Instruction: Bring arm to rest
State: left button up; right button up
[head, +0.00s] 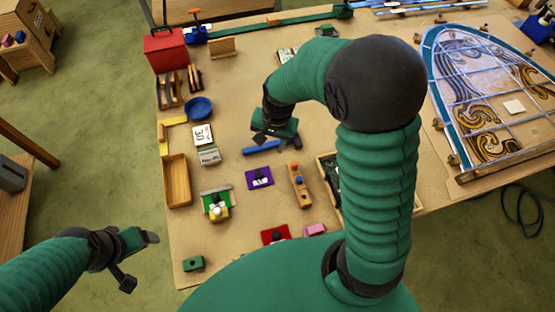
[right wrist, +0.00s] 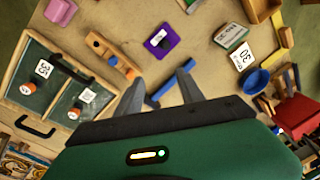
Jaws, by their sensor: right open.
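My right arm arches over the workbench (head: 240,80) in the head view. Its gripper (head: 263,132) hangs above the middle of the bench near a blue bar (head: 262,147). In the right wrist view the two fingers of the right gripper (right wrist: 160,92) stand apart with nothing between them, and the blue bar (right wrist: 161,92) lies below on the bench. My left gripper (head: 150,238) is off the bench's left edge, over the green floor. Its fingers are too small and turned to show whether they are apart.
The leaded panel (head: 490,95) lies at the right. A red toolbox (head: 166,50), a blue bowl (head: 198,108), a wooden tray (head: 176,180), a purple mat (head: 259,177) and a wooden plane (head: 299,184) are on the bench. A case with dark panels (right wrist: 62,88) shows in the wrist view.

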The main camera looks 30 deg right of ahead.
jog(key=s+a+r+n+t, duration=0.1)
jog(key=s+a+r+n, duration=0.15)
jog(key=s+n, duration=0.75)
pick_arm(q)
jog(key=s+b+x, duration=0.2)
jog(key=b+x, duration=0.7)
jog(key=shift+s+d+f, duration=0.2)
jog(key=shift+s+d, duration=0.2)
pick_arm(e)
jog(key=s+x, duration=0.2)
jog(key=x, duration=0.8)
jog(key=shift+s+d+f+m+h, duration=0.2)
jog(key=shift+d+f+m+h, duration=0.1)
jog(key=shift+d+f+m, duration=0.15)
pick_arm(q)
jog(key=shift+a, duration=0.3)
pick_arm(e)
jog(key=shift+a+r, duration=0.15)
jog(key=shift+a, duration=0.1)
